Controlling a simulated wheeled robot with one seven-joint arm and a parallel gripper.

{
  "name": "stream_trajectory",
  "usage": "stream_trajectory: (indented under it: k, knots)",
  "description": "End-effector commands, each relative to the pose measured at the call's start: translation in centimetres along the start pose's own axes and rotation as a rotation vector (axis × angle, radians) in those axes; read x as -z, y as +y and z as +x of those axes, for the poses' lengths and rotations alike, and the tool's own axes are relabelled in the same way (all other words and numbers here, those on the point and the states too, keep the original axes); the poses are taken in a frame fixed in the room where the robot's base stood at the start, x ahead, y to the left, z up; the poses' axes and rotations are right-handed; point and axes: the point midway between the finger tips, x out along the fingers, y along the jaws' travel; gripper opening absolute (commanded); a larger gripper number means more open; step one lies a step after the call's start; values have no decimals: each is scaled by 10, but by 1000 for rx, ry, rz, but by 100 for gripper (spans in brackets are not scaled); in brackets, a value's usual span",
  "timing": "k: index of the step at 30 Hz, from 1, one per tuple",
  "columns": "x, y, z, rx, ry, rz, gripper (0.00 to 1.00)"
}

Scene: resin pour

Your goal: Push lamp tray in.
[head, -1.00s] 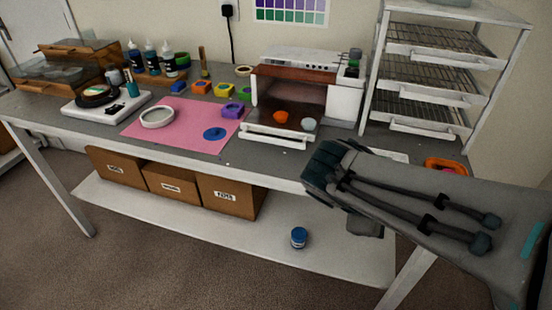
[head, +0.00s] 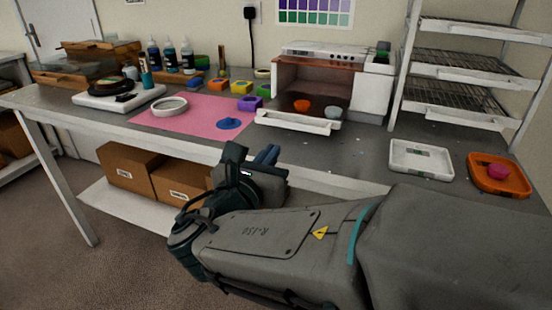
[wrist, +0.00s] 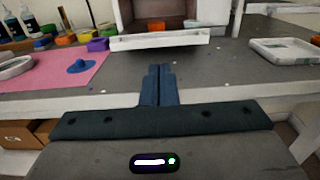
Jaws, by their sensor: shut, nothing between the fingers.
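The lamp tray (head: 298,120) is a white pull-out tray with a raised front lip, sticking out of the front of the white lamp box (head: 375,92) on the bench. An orange cup (head: 302,105) and a pale grey-green cup (head: 333,113) are at the tray, behind its lip. In the wrist view the tray's front lip (wrist: 160,41) lies straight ahead. My gripper (head: 268,155) is shut and empty at the bench's front edge, in front of the tray and apart from it. Its closed blue fingers (wrist: 159,70) point towards the tray in the wrist view.
A pink mat (head: 190,118) with a white ring and a blue piece lies left of the tray. A white shallow tray (head: 421,160) and an orange tray (head: 499,174) lie to the right. A wire rack (head: 455,95) stands behind them. The bench before the lamp tray is clear.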

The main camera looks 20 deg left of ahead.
Motion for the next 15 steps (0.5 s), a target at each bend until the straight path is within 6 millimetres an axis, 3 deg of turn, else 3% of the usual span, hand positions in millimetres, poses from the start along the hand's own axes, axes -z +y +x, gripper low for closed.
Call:
stream_trajectory:
  k: [6, 15]
  knots:
    - [3, -1, 48, 4, 1, 2, 0]
    - [2, -1, 87, 1, 1, 2, 0]
